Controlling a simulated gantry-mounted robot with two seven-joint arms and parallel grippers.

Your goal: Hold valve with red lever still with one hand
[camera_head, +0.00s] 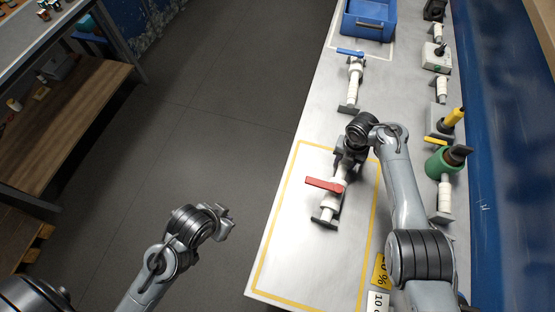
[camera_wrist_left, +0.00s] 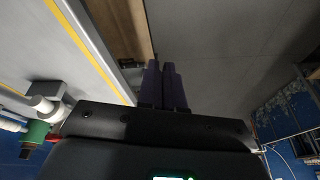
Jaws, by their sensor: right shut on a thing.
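The valve with the red lever (camera_head: 325,186) lies on the white table inside a yellow outlined area. Its white body and dark foot (camera_head: 325,216) show below the lever. My right gripper (camera_head: 343,172) is shut on the upper end of this valve, just above the lever; the arm and wrist hide much of the grip. My left gripper (camera_head: 222,226) is over the dark floor, left of the table and apart from the valve. Its two fingers also show close together and empty in the left wrist view (camera_wrist_left: 163,85).
A valve with a blue lever (camera_head: 354,76) lies farther up the table, below a blue crate (camera_head: 369,20). Several fittings, including a green one (camera_head: 441,164), line the right side. Yellow labels (camera_head: 381,270) lie near my right arm. The lower-left marked area is clear.

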